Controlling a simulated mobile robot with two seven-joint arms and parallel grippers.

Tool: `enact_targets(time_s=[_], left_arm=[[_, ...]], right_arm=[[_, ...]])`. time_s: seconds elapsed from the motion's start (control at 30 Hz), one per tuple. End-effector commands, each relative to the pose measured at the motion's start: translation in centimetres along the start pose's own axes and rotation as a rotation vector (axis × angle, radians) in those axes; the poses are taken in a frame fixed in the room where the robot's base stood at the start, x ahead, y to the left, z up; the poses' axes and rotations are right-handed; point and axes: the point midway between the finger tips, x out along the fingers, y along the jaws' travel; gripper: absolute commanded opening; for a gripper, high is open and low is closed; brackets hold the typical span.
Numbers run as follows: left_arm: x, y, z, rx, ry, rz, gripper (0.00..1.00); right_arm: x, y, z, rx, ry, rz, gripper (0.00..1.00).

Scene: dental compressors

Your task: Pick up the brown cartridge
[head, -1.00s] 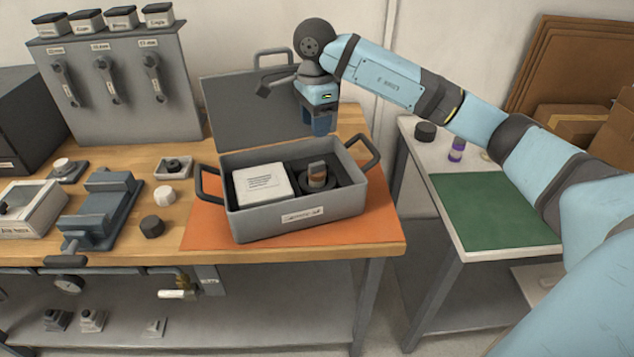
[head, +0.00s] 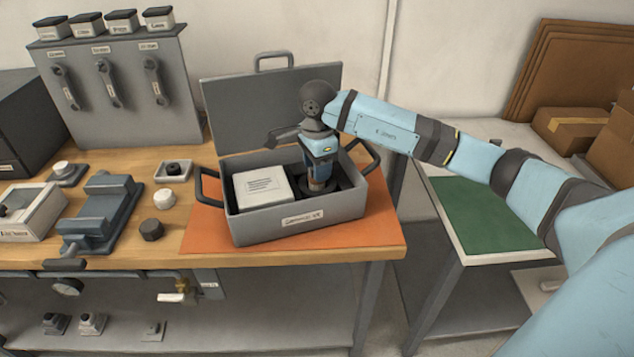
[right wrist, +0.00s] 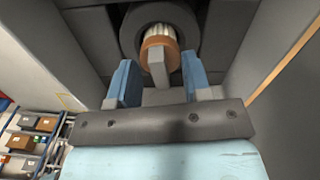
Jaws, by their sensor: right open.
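The brown cartridge (head: 317,185) stands in a dark round holder in the right part of the open grey case (head: 300,228). In the head view my right gripper (head: 319,174) is directly above it and hides most of it. In the right wrist view the cartridge (right wrist: 159,50) shows a brown ring, a pale ribbed part and a grey tab. The blue fingers of my right gripper (right wrist: 157,80) are open, one on each side of the grey tab, with gaps between. My left gripper is not in view.
A white labelled box (head: 262,187) fills the left part of the case. The case's raised lid (head: 260,105) stands behind my gripper, and its handles stick out at both sides. An orange mat (head: 210,226) lies under the case. A grey vise (head: 100,213) stands to the left.

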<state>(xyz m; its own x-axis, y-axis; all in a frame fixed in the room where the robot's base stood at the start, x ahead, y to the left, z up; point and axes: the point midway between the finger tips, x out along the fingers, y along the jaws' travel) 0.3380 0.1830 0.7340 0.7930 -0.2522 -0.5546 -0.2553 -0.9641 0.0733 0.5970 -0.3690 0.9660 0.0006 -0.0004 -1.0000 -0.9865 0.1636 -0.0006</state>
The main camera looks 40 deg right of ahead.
Motion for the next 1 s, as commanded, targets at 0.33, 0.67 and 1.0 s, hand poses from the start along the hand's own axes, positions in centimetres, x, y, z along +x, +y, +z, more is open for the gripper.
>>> enact_targets(time_s=[0.33, 0.67, 1.0], left_arm=[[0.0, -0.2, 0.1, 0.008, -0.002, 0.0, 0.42], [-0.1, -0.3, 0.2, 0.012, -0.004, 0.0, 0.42], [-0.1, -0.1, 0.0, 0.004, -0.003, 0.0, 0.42]], right_arm=[[0.0, 0.0, 0.0, 0.0, 0.0, 0.0, 0.0], [-0.3, 0.0, 0.0, 0.0, -0.001, -0.001, 0.0], [-5.1, -0.1, 0.0, 0.0, -0.001, -0.004, 0.0]])
